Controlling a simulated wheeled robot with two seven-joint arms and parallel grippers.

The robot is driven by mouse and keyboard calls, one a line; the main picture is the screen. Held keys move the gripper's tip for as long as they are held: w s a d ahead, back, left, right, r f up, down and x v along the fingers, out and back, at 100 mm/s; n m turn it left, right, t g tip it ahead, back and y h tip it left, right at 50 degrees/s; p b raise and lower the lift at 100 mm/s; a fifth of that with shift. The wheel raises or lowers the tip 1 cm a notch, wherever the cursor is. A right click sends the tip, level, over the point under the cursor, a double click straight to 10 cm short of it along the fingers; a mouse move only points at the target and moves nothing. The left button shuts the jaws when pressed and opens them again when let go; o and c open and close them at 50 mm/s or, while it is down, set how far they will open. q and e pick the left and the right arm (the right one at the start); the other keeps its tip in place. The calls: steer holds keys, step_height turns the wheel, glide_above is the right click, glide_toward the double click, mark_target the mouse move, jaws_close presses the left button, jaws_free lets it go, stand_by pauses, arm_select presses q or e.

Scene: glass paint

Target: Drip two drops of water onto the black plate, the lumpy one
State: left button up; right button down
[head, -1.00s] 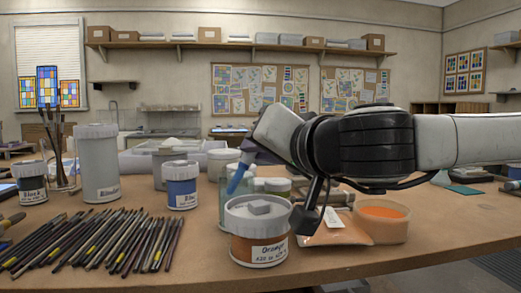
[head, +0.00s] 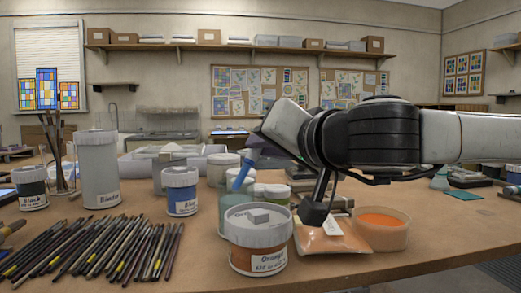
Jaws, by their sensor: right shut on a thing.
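My right gripper (head: 251,160) shows behind its own wrist, with its jaws mostly hidden. It is shut on a blue dropper (head: 239,181), which tilts with its lower end down to the left. The dropper's lower end is over or in front of a pale translucent jar (head: 232,204); I cannot tell whether the tip is inside. The jar stands behind the orange paint jar. I cannot make out the lumpy black plate in this view. My left gripper is not in view.
The orange jar (head: 257,243) stands front centre, with an orange packet (head: 318,240) and an orange bowl (head: 382,229) to its right. Several brushes (head: 95,247) lie at front left. Black (head: 31,189) and blue (head: 181,192) jars stand behind. The table's right front is clear.

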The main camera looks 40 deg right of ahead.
steer(key=shift+d+r+p, duration=0.4)
steer(key=shift+d+r, duration=0.2)
steer(key=shift+r, duration=0.25)
steer(key=shift+d+r+p, duration=0.4)
steer(key=shift+d+r, duration=0.15)
steer(key=shift+r, duration=0.25)
step_height(320, 180, up, 4)
steer(key=p, duration=0.3)
steer(key=shift+r, duration=0.2)
